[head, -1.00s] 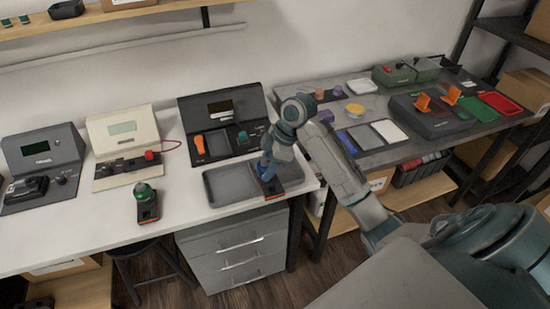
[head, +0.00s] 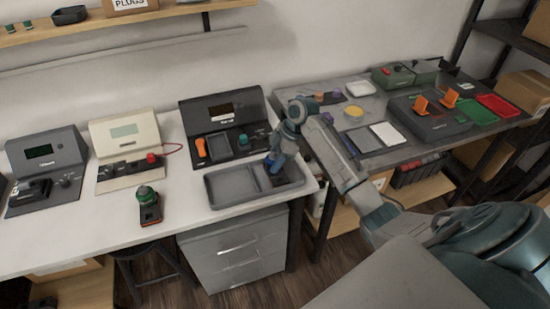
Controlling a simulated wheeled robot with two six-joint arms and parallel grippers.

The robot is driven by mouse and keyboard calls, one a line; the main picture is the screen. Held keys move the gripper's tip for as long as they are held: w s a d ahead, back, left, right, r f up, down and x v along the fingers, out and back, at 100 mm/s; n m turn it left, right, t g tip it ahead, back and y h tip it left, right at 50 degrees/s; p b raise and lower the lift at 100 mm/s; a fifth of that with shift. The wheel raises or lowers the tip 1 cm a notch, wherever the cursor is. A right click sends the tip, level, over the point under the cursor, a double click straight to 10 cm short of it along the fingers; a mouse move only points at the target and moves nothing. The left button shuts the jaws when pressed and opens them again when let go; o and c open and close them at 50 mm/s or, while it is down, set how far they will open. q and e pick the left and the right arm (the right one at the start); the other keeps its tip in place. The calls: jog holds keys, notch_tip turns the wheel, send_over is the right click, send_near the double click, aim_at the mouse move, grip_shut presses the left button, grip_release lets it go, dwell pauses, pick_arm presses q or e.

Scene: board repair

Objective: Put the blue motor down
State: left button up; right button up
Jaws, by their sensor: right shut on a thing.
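The blue motor (head: 270,164) is small and mostly covered by my right gripper (head: 273,162), which is shut on it from above. It is over the right compartment of the grey two-part tray (head: 228,201) on the white bench. A dark, flat, board-like piece (head: 281,181) shows beneath it in that compartment. I cannot tell whether it touches the tray floor. My left gripper is not in view.
A green-topped device (head: 148,201) lies left of the tray. Behind the tray stands a black console (head: 222,126); a cream console (head: 125,137) and a grey one (head: 42,160) stand farther left. The bench front between device and tray is clear.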

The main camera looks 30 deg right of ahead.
jog(key=o, duration=1)
jog(key=shift+d+r, duration=0.15)
jog(key=shift+r, duration=0.3)
pick_arm(q)
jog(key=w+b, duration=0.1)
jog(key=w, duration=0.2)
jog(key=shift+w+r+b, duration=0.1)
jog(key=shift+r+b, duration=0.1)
jog(key=shift+b, duration=0.1)
pick_arm(e)
jog(key=v, duration=1.1)
jog(key=shift+s+r, duration=0.1)
jog(key=shift+r, duration=0.05)
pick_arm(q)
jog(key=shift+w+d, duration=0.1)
